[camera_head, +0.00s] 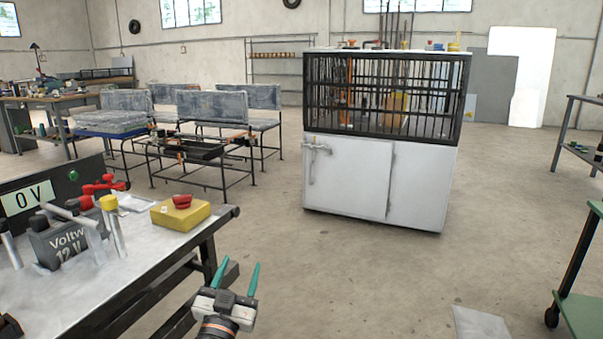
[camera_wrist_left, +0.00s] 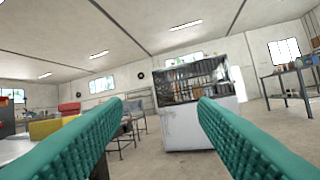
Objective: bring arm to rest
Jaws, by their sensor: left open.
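My left gripper (camera_head: 238,279) shows low in the middle of the head view, in front of the right edge of the workbench. Its two teal fingers stand apart with nothing between them. In the left wrist view both teal fingers (camera_wrist_left: 160,120) frame the room, spread and empty. My right gripper is in neither view.
The workbench (camera_head: 150,268) at left bears a yellow box with a red button (camera_head: 180,211), a 12 V battery (camera_head: 62,243) and a voltage display (camera_head: 28,198). A white cabinet (camera_head: 345,178) stands ahead. A green cart (camera_head: 580,300) is at right. Floor (camera_head: 350,270) between is clear.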

